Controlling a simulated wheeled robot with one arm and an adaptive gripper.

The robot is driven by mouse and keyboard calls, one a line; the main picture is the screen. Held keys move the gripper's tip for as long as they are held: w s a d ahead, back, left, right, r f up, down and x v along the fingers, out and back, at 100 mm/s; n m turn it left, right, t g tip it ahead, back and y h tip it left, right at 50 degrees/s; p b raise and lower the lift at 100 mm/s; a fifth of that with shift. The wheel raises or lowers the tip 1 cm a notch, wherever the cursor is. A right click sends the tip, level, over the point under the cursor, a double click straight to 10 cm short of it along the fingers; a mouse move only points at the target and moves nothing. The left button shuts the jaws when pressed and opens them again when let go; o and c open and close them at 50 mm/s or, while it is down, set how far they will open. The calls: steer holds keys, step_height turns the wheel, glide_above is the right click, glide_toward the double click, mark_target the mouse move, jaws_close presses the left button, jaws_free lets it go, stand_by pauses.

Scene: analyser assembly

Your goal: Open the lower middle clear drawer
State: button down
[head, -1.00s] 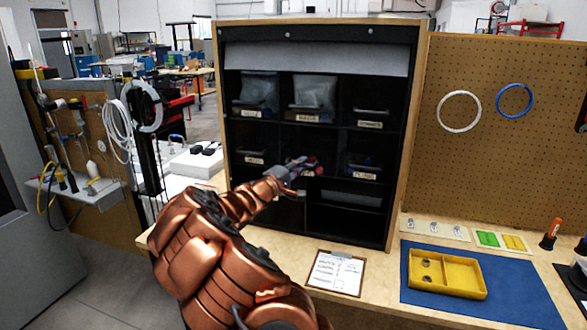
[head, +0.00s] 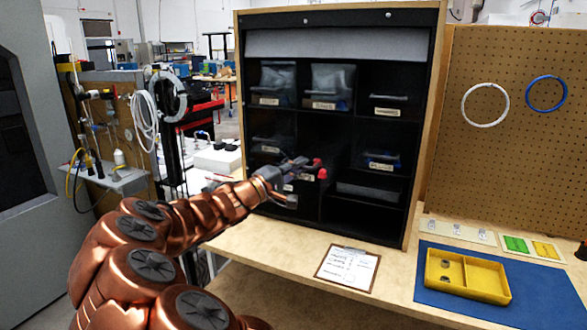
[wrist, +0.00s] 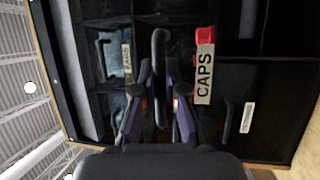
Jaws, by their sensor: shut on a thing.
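The lower middle clear drawer (head: 308,177) holds red pieces that show at its right side. It stands out in front of its dark slot in the cabinet. In the wrist view, its white label reads CAPS (wrist: 204,72), beside a red piece (wrist: 205,34). My gripper (head: 293,180) is at the drawer's front. In the wrist view my gripper (wrist: 160,95) has its purple fingers on either side of the dark drawer handle (wrist: 159,65) and is shut on it. My gripper hides part of the drawer front.
The black cabinet (head: 421,100) has clear drawers above and to both sides, including a lower right drawer (head: 381,160). A clipboard (head: 347,268) lies on the bench in front. A yellow tray (head: 467,290) sits on a blue mat (head: 540,300) at the right.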

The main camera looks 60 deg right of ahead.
steer(key=c, duration=1.2)
jaws_free()
steer(key=v, duration=1.2)
